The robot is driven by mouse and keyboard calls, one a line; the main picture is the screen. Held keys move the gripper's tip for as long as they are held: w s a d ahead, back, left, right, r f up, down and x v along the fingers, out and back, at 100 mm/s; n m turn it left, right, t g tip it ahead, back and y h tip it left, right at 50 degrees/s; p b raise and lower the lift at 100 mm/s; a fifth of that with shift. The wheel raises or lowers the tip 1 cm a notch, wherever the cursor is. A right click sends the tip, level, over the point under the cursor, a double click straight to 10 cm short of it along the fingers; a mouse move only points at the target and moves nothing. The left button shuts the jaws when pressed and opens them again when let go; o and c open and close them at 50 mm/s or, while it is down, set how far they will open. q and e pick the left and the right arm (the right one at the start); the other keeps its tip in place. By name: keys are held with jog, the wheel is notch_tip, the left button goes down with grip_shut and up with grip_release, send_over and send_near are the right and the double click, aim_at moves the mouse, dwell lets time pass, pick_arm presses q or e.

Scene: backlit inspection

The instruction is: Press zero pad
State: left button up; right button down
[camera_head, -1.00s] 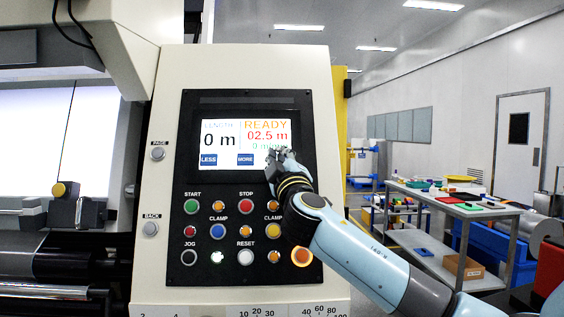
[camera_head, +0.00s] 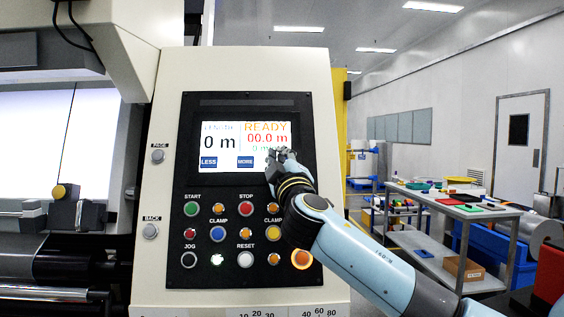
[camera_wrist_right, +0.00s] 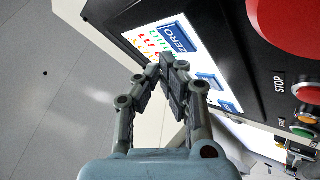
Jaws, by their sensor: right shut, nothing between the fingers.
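The control panel's lit screen (camera_head: 221,143) reads "READY", "00.0 m" in red and "0 m", with blue LESS (camera_head: 208,162) and MORE (camera_head: 245,162) pads. The blue ZERO pad shows in the right wrist view (camera_wrist_right: 178,38), near the screen's edge; in the head view my right gripper covers that area. My right gripper (camera_head: 281,156) is shut and empty at the screen's lower right. In the wrist view its fingertips (camera_wrist_right: 170,62) are close to the ZERO pad, just below it in the picture; I cannot tell whether they touch the screen. My left gripper is not in view.
Below the screen are several coloured buttons, including green START (camera_head: 191,209), red STOP (camera_head: 246,209) and white RESET (camera_head: 245,259). A bench (camera_head: 455,207) with trays and parts stands to the right. Machine rollers (camera_head: 60,265) lie to the left.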

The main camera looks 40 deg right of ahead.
jog(key=s+a, duration=0.1)
jog(key=s+a+r+p, duration=0.1)
jog(key=s+a+r, duration=0.1)
jog(key=shift+s+p, duration=0.25)
jog(key=shift+p, duration=0.15)
jog(key=shift+f, duration=0.1)
dwell(0.9)
